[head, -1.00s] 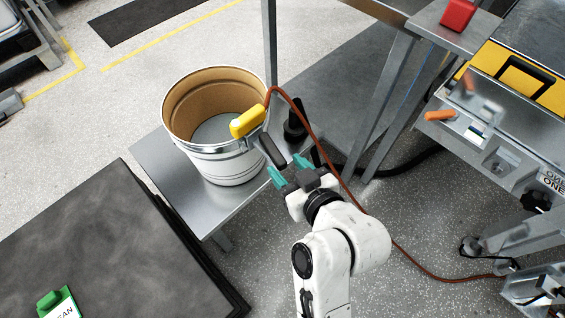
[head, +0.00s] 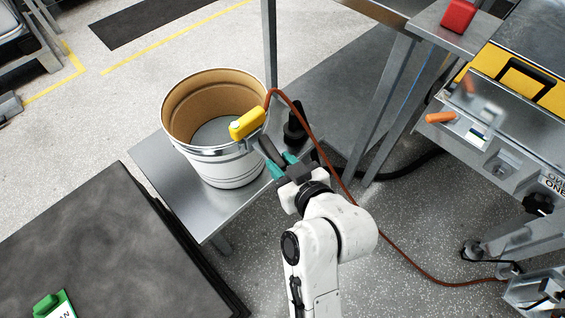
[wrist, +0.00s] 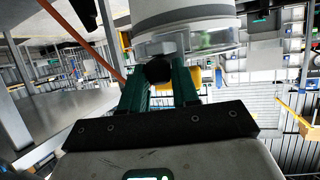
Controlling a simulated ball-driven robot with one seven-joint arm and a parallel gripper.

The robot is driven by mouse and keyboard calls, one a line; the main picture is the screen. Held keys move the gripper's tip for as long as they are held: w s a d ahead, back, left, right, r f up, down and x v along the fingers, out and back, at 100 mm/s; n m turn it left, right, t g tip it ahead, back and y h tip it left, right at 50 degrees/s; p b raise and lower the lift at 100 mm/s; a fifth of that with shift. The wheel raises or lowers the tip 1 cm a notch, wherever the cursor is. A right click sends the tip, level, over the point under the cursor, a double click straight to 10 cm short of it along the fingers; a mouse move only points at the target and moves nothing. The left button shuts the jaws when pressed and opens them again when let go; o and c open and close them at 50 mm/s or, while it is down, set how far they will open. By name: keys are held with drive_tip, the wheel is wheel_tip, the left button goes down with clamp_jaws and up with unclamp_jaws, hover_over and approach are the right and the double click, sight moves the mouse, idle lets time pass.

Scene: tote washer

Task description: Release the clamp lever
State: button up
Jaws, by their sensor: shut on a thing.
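The black clamp lever (head: 268,149) juts out from the metal band on the near right side of a white pail (head: 228,168). My gripper (head: 281,164), with teal fingers, is at the lever's outer end. In the wrist view the fingers (wrist: 160,85) are closed on either side of the lever's dark rounded end (wrist: 158,71). The pail is upright and open on top, with a tan inside. The joint between lever and band is partly hidden.
A yellow clip (head: 247,123) sits on the pail's rim, with a red-brown cable (head: 335,165) running right past my arm. The pail stands on a low metal shelf (head: 165,160) beside a post. A dark mat-topped surface (head: 100,240) lies at the left, a metal machine (head: 490,125) at the right.

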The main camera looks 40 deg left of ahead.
clamp_jaws()
drive_tip(key=shift+s+m+t+p, duration=0.15)
drive_tip(key=shift+m+t+p, duration=0.15)
drive_tip(key=shift+p, duration=0.15)
drive_tip(key=shift+s+a+r+m+t+h+p, duration=0.15)
drive_tip(key=shift+s+m+t+h+p, duration=0.2)
drive_tip(key=shift+m+t+p, duration=0.4)
drive_tip(key=shift+s+a+m+t+h+b, duration=0.35)
drive_tip(key=shift+a+m+t+h+b, duration=0.3)
drive_tip(key=shift+m+t+h+b, duration=1)
drive_tip(key=shift+s+a+m+t+h+b, duration=0.3)
drive_tip(key=shift+a+m+t+h+b, duration=0.6)
drive_tip(key=shift+m+h, duration=1.35)
drive_tip(key=shift+s+a+m+t+h+b, duration=0.35)
drive_tip(key=shift+m+t+h+b, duration=0.65)
drive_tip(key=shift+m+h+b, duration=0.75)
drive_tip(key=shift+a+f+m+h+b, duration=0.1)
drive_tip(key=shift+a+m+h+b, duration=0.1)
drive_tip(key=shift+m+h, duration=0.25)
drive_tip(key=shift+a+f+m+h+b, duration=0.1)
drive_tip(key=shift+m+h+b, duration=0.05)
drive_tip(key=shift+m+h, duration=0.3)
drive_tip(key=shift+d, duration=0.1)
